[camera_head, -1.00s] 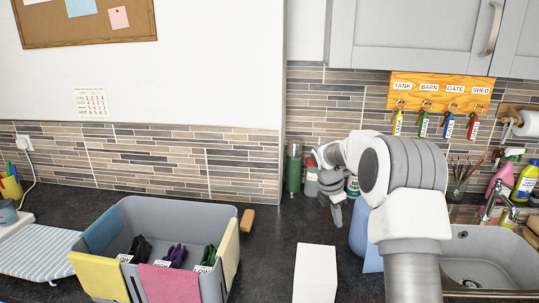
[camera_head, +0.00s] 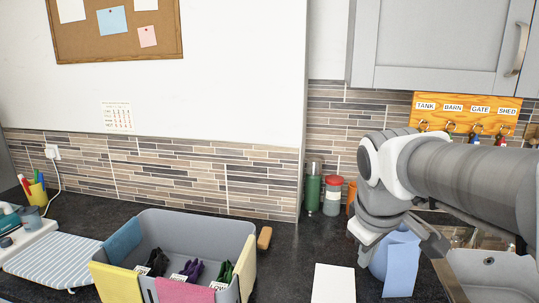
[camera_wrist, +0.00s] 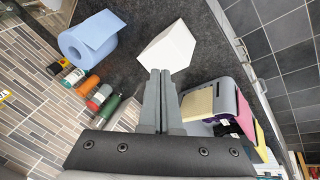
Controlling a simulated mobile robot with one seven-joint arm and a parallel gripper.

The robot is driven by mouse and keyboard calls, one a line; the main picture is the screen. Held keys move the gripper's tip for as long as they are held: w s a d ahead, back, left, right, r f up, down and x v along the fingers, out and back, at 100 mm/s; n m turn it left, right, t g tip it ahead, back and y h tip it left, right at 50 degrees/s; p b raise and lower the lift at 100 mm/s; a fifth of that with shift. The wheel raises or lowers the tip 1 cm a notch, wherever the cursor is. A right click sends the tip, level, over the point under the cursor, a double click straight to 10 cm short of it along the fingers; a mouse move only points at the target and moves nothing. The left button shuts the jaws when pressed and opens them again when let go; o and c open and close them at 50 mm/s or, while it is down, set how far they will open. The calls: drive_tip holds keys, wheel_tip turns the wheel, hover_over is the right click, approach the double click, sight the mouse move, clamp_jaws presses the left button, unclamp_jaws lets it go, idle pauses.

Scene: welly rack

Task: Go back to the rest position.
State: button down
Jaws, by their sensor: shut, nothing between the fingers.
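My gripper (camera_wrist: 160,72) shows in the wrist view with its two grey fingers pressed together and nothing between them. Its tips point toward a white block (camera_wrist: 167,48) on the dark worktop, apparently above it; I cannot tell the exact gap. In the head view my arm comes in from the right edge and bends down above the worktop, in front of a blue paper roll (camera_head: 401,268). The arm partly hides the roll. The white block (camera_head: 333,284) stands in front, left of the roll.
A grey bin (camera_head: 200,222) with coloured cloths over its rim holds dark gloves at centre left. Bottles, including a green one (camera_head: 313,190), stand by the tiled wall. A key board (camera_head: 465,112) hangs behind my arm. A sink (camera_head: 490,262) is at right, an ironing board (camera_head: 52,257) at left.

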drive_tip(key=s+a+f+m+t+y, duration=0.1)
drive_tip(key=s+a+f+m, duration=0.1)
drive_tip(key=s+m, duration=0.4)
drive_tip(key=s, duration=0.5)
drive_tip(key=shift+s+a+f+y, duration=0.3)
drive_tip(key=shift+s+f, duration=0.05)
